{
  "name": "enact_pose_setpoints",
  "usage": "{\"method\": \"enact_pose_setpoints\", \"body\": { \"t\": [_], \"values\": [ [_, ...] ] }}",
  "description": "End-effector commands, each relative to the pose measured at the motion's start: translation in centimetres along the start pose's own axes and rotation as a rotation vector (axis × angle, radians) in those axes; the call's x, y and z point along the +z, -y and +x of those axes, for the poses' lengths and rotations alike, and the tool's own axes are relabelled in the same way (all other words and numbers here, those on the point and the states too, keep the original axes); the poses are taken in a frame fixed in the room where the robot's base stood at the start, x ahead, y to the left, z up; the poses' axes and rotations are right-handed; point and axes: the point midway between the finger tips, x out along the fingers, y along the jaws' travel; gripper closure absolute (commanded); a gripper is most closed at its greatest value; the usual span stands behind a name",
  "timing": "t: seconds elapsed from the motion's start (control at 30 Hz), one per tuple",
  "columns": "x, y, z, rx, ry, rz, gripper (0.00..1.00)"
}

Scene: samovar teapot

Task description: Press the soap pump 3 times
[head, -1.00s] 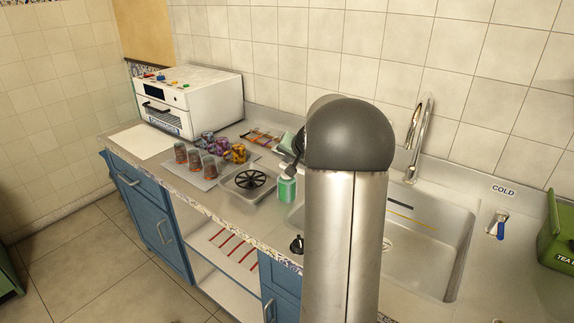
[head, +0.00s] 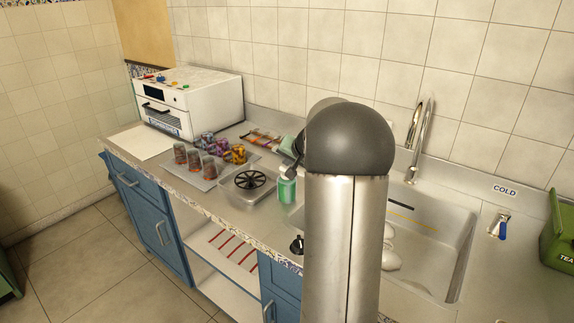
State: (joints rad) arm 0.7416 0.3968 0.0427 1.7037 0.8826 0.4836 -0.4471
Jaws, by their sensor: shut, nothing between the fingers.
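The soap pump is a small green bottle (head: 287,190) standing on the counter just left of the sink, partly behind my large grey arm column. My gripper (head: 289,172) is a small dark shape directly above the bottle's top, partly hidden by the column. Its fingers look shut and empty, pointing down at the pump head. The pump head is hard to make out beneath the fingers, and I cannot tell whether they touch it.
A clear tray with a black round rack (head: 250,180) stands just left of the bottle. Several patterned glasses (head: 194,160) and colourful cups (head: 235,153) stand farther left, before a white oven (head: 190,103). The sink (head: 430,235) and its tap (head: 417,140) are on the right.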

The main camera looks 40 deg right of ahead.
Motion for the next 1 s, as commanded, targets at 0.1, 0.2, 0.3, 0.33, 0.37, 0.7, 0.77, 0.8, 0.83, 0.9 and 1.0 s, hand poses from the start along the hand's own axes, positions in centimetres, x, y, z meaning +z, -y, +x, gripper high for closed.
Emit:
{"method": "enact_pose_setpoints", "body": {
  "t": [0.1, 0.2, 0.3, 0.33, 0.37, 0.7, 0.77, 0.8, 0.83, 0.9, 1.0],
  "values": [
    [0.3, -0.2, 0.2, 0.001, 0.005, 0.001, 1.00],
    [0.3, -0.1, 0.2, 0.001, 0.006, 0.001, 1.00],
    [0.3, -0.2, 0.2, 0.001, 0.006, 0.001, 1.00],
    [0.3, -0.2, 0.2, 0.001, 0.006, 0.001, 1.00],
    [0.3, -0.1, 0.2, 0.001, 0.006, 0.001, 1.00],
    [-0.6, 0.7, -0.9, 0.001, 0.004, 0.001, 1.00],
    [-0.8, 0.9, -1.2, 0.001, 0.004, 0.001, 1.00],
    [-0.9, 1.0, -1.4, 0.001, 0.004, 0.000, 1.00],
    [-1.0, 1.1, -1.5, 0.001, 0.003, 0.000, 1.00],
    [-1.1, 1.2, -1.6, 0.001, 0.003, 0.000, 1.00],
    [-1.1, 1.2, -1.6, 0.001, 0.003, 0.001, 1.00]
  ]
}}
